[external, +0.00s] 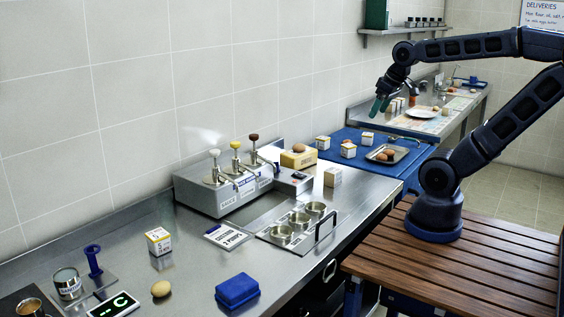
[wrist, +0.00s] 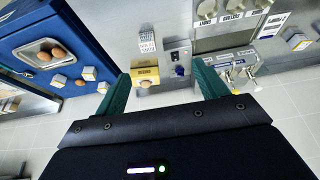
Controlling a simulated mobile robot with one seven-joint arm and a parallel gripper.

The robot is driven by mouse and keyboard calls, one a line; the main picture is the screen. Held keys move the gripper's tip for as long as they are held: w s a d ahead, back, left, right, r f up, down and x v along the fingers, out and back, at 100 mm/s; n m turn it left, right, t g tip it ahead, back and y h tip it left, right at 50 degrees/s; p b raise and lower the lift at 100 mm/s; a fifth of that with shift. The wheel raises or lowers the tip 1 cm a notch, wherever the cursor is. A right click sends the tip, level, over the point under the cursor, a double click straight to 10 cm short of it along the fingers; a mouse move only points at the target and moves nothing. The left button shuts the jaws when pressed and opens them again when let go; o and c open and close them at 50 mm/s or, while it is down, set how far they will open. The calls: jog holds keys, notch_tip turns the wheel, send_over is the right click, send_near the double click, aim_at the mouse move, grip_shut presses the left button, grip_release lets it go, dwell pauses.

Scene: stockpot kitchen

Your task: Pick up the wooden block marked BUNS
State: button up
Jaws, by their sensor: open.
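A pale wood-coloured block (external: 333,177) stands upright on the steel counter, right of the grey pump dispenser; its marking is too small to read. The wrist view shows a pale block with dark lettering (wrist: 147,41) beyond the yellow block, between the fingertips in the picture.
A yellow block (external: 298,157) with an egg on top stands close behind the pale block. The grey dispenser (external: 225,190) and a rack of metal cups (external: 298,229) are nearby. A tray of eggs (external: 387,154) and several small boxes sit on the blue surface.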

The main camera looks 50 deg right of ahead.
jog(key=shift+w, duration=0.1)
dwell(0.7)
jog(key=n+g+h, duration=0.5)
jog(key=n, duration=1.2)
send_over(332, 171)
jog(key=a, duration=0.3)
notch_tip(332, 171, down, 22)
jog(key=shift+x, duration=5.3)
jog(key=shift+w+a+f, duration=0.1)
jog(key=shift+w+a, duration=0.1)
jog(key=c, duration=1.1)
